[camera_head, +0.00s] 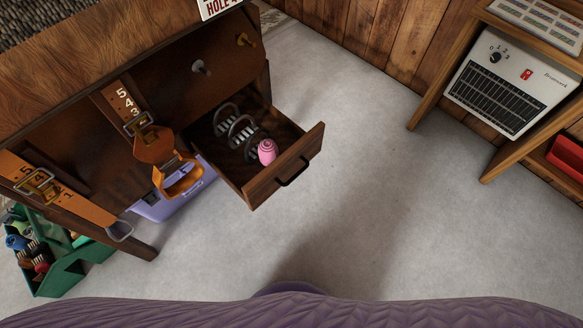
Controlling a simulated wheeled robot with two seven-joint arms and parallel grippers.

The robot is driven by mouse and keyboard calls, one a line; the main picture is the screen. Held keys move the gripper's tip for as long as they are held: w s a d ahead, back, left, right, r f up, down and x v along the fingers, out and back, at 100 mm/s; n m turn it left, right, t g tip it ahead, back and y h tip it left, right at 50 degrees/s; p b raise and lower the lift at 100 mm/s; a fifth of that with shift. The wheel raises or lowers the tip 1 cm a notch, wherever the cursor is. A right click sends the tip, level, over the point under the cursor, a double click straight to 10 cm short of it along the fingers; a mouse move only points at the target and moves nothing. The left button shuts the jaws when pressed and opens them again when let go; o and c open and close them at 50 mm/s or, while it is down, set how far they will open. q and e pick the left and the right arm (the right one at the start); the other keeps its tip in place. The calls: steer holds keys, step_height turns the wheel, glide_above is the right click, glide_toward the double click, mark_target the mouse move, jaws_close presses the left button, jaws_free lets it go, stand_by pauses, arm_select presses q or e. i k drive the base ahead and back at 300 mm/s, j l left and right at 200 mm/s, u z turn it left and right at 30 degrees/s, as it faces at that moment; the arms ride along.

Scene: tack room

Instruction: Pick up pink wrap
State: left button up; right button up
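The pink wrap (267,151) is a small rolled bundle with a spiral end. It stands in the open wooden drawer (288,163), near the drawer's front right. Behind it in the same drawer lie several dark coiled or ring-shaped items (238,128) with grey bristle-like parts; I cannot tell exactly what they are. The drawer is pulled out from a dark wooden cabinet (190,95) and has a black handle on its front. Neither of my grippers shows in the head view.
Leather straps with stirrups (180,178) hang at the cabinet's left front. A lilac box (172,203) and a green tote (70,262) sit below. A heater (508,84) stands on a wooden shelf at right. A purple quilted surface (300,312) spans the bottom. The grey floor between is clear.

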mark_target(268, 151)
steer(key=i+l+u, duration=0.25)
steer(key=u, duration=0.15)
steer(key=i+l+u, duration=0.2)
steer(key=l+u, duration=0.2)
steer(key=i+l+u, duration=0.1)
steer(key=l+u, duration=0.3)
steer(key=i+l+u, duration=0.1)
steer(key=l+u, duration=0.3)
steer(key=l, duration=0.15)
steer(key=l+u, duration=0.4)
steer(key=i+j, duration=0.1)
steer(key=j, duration=0.45)
